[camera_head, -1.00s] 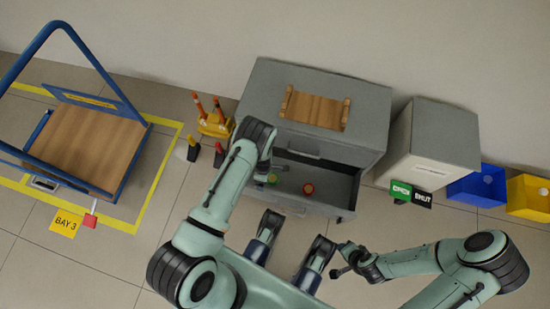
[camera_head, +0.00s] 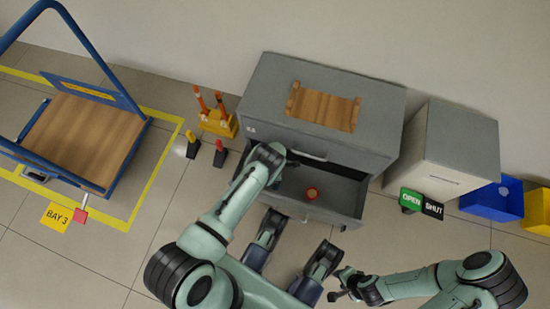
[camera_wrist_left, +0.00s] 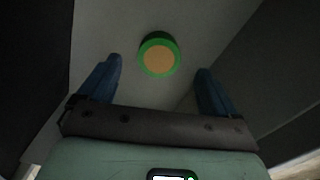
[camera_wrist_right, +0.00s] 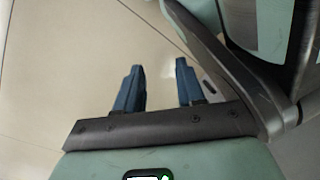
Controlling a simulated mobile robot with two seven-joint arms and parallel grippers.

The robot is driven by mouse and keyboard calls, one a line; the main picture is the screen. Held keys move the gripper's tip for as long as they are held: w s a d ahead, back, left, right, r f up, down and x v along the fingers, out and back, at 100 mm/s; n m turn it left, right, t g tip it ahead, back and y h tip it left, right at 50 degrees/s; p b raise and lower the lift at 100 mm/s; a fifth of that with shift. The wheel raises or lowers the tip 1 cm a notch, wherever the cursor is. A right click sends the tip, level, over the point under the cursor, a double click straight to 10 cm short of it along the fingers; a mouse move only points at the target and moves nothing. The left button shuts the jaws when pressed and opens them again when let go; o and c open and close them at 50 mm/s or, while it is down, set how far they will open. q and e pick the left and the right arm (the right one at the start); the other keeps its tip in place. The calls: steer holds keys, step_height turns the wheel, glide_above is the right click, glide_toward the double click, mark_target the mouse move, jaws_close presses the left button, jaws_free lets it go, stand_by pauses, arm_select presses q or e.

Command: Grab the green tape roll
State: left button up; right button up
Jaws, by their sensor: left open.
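The green tape roll (camera_wrist_left: 159,54), a green ring with a tan-orange centre, lies on the floor of the open grey drawer (camera_head: 335,208). It shows in the left wrist view between and slightly beyond the fingertips of my left gripper (camera_wrist_left: 160,66). That gripper is open and empty, with its blue fingers on either side and apart from the roll. In the head view my left arm hides the roll. My right gripper (camera_wrist_right: 159,66) is empty, its fingers apart over bare floor; it also shows in the head view (camera_head: 336,285).
A red roll (camera_head: 311,193) lies in the same drawer, to the right. The grey cabinet (camera_head: 255,100) has a wooden tray (camera_head: 322,107) on top. The drawer walls are close around my left gripper.

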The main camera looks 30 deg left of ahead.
arm_select(q)
step_height(320, 180, down, 4)
steer(key=shift+f+b, duration=0.15)
steer(key=shift+b, duration=0.7)
steer(key=c, duration=1.1)
steer(key=shift+c, duration=0.2)
arm_select(e)
steer(key=shift+g, duration=0.7)
steer(key=s, duration=0.1)
steer(key=s+f, duration=0.2)
steer(key=shift+s+d, duration=0.25)
steer(key=shift+s, duration=0.15)
steer(key=shift+r, duration=0.1)
